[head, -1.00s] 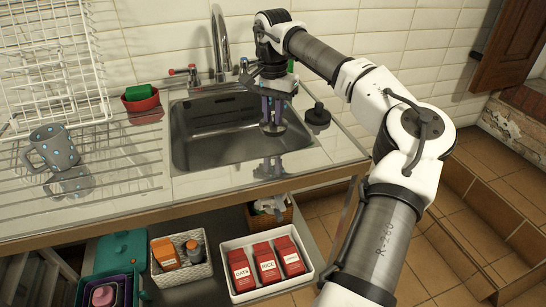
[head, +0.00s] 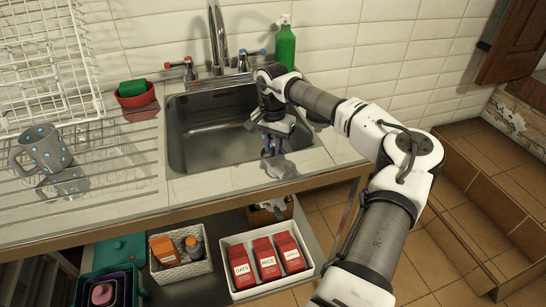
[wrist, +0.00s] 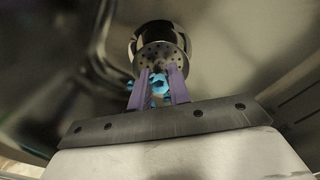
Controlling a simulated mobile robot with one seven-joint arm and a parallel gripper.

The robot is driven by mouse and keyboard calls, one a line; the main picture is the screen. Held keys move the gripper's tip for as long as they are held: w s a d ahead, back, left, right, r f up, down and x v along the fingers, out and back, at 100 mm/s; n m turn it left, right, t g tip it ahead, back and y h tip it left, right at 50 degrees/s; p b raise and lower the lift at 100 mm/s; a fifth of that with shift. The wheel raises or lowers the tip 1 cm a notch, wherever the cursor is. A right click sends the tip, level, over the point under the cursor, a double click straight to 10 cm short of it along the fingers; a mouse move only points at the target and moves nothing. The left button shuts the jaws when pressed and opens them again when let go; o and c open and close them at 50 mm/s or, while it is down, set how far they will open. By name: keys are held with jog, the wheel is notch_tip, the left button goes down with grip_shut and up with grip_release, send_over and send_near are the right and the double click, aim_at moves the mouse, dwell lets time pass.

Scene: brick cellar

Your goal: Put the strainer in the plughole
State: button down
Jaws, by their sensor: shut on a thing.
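The strainer (wrist: 152,55), a perforated metal disc, shows just beyond my fingertips in the wrist view. My gripper (wrist: 160,82) has its purple fingers shut on the strainer's small grip, with blue parts between them. A dark round opening, apparently the plughole (wrist: 160,32), shows right behind the disc. I cannot tell whether the disc is seated in it or just above it. In the head view my gripper (head: 271,148) points down at the right side of the steel sink (head: 205,140). The strainer and plughole are not clear there.
The tap (head: 219,40) stands behind the sink, with a green bottle (head: 285,45) at its right. A red bowl (head: 136,98) with a green sponge is at the left. A speckled mug (head: 42,150) stands on the drainer. The sink walls surround my gripper.

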aim_at(273, 146)
jog(key=shift+f, duration=2.6)
jog(key=shift+f, duration=0.2)
jog(key=c, duration=1.3)
grip_release()
jog(key=shift+r, duration=0.1)
notch_tip(273, 146, up, 12)
jog(key=shift+f+b, duration=0.25)
jog(key=shift+b, duration=0.3)
jog(key=shift+r, duration=0.4)
